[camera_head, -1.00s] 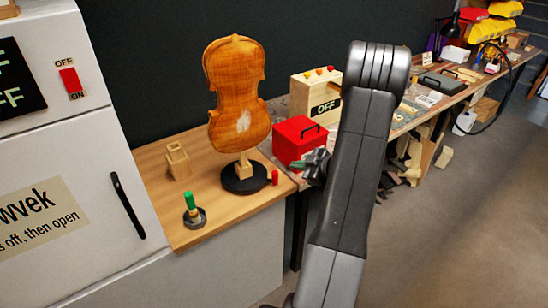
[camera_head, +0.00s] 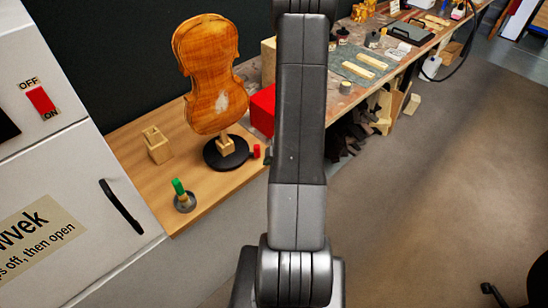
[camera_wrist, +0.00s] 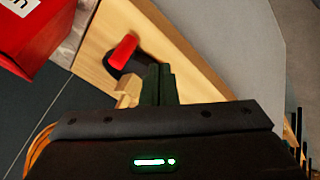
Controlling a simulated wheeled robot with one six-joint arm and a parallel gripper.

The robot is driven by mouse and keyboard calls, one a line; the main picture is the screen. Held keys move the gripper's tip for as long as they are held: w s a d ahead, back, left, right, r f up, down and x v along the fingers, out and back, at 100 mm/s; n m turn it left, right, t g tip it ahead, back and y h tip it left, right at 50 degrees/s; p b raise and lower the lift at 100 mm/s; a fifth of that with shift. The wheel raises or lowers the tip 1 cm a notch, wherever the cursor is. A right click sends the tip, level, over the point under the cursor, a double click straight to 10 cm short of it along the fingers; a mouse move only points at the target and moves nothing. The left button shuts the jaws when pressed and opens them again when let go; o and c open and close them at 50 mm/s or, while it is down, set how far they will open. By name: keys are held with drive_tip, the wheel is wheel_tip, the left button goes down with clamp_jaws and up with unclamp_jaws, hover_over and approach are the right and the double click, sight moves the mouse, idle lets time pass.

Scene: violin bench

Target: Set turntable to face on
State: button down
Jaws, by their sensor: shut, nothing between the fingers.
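The turntable (camera_head: 236,162) is a round black disc on the wooden bench top, with a red knob (camera_head: 256,151) at its right edge. An orange-brown violin body (camera_head: 205,75) stands upright on it, on a pale wooden block (camera_head: 226,146). Its broad surface with a pale patch faces largely toward the head camera. In the wrist view the red knob (camera_wrist: 123,50) sits just beyond and left of my gripper (camera_wrist: 158,72), whose dark fingers are shut and empty. They appear apart from the knob. In the head view my arm hides the gripper.
A red box (camera_head: 262,108) stands right of the turntable, partly behind my arm. A wooden block (camera_head: 156,146) and a green-handled tool (camera_head: 182,197) are on the bench. The white cabinet (camera_head: 65,170) is at left. Open floor (camera_head: 430,200) lies to the right.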

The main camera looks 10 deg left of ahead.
sight(257, 157)
drive_tip(key=shift+w+a+f+p, duration=0.35)
drive_tip(key=shift+w+a+f, duration=0.2)
drive_tip(key=shift+w, duration=0.25)
drive_tip(key=shift+w+a+f+p, duration=0.4)
drive_tip(key=shift+w+a, duration=0.1)
drive_tip(key=shift+w, duration=0.35)
drive_tip(key=shift+w+a+f+p, duration=0.3)
drive_tip(key=shift+w+a+f, duration=0.25)
drive_tip(key=shift+w, duration=0.25)
drive_tip(key=shift+w+b, duration=0.2)
drive_tip(key=shift+b, duration=0.3)
drive_tip(key=shift+w+d, duration=0.2)
drive_tip(key=shift+w, duration=0.7)
drive_tip(key=shift+s+r, duration=0.1)
drive_tip(key=shift+s, duration=0.1)
